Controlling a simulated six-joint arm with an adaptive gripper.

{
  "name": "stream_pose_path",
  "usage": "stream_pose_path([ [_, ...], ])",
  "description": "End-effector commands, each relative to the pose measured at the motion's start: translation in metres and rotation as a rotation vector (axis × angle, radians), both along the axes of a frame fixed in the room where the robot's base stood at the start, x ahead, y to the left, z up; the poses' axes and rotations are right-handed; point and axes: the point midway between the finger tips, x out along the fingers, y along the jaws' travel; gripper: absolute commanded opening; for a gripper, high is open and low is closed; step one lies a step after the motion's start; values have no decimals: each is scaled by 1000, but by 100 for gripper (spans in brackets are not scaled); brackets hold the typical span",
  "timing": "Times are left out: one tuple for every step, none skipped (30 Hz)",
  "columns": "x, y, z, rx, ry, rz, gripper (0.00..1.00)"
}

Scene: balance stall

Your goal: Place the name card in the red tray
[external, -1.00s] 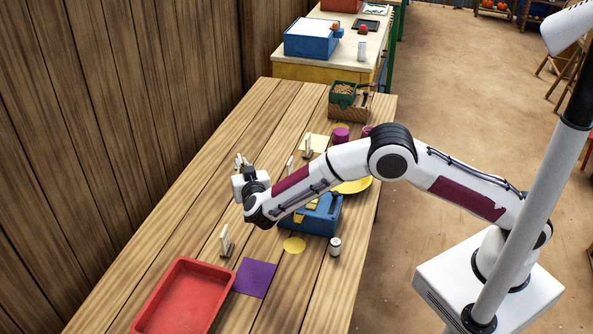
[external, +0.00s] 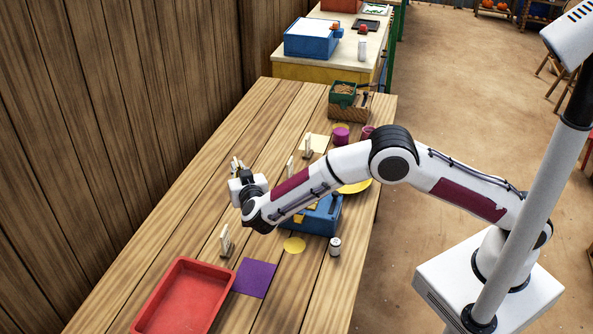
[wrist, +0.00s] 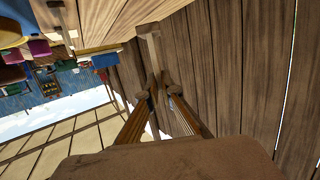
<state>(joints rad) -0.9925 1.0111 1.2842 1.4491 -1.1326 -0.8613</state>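The red tray (external: 187,296) lies at the near left of the table. A small upright cream piece on a base (external: 226,241) stands just beyond its far edge. Two similar upright pieces stand farther back, one behind my forearm (external: 290,166) and one by a pale square (external: 307,147). I cannot tell which of these is the name card. My gripper (external: 237,163) is in the air near the wall side, above the table and away from the tray.
A purple square (external: 254,278) lies beside the tray, with a yellow disc (external: 294,245) and a small white jar (external: 335,246) to its right. A blue box (external: 322,217) sits under my forearm. A plank wall (external: 110,120) borders the table's left side.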

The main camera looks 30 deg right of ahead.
Motion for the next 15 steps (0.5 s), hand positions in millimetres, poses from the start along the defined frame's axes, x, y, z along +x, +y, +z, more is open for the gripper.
stream_pose_path([
  [-7, 9, 3, 1, 0, 15, 0],
  [-11, 14, 4, 2, 0, 23, 0],
  [-18, 21, 6, 2, 0, 36, 0],
  [-23, 27, 8, 2, 0, 50, 0],
  [-29, 33, 10, 2, 0, 65, 0],
  [-37, 42, 13, 2, 0, 86, 0],
  [-43, 49, 14, 2, 0, 104, 0],
  [-49, 56, 16, 1, 0, 125, 0],
  [-57, 66, 19, 2, 0, 154, 0],
  [-64, 74, 21, 1, 0, 176, 0],
  [-71, 82, 22, 2, 0, 200, 0],
  [-79, 92, 24, 1, 0, 231, 0],
  [-86, 100, 26, 2, 0, 256, 0],
  [-93, 107, 27, 2, 0, 279, 0],
  [-102, 117, 29, 1, -1, 312, 0],
])
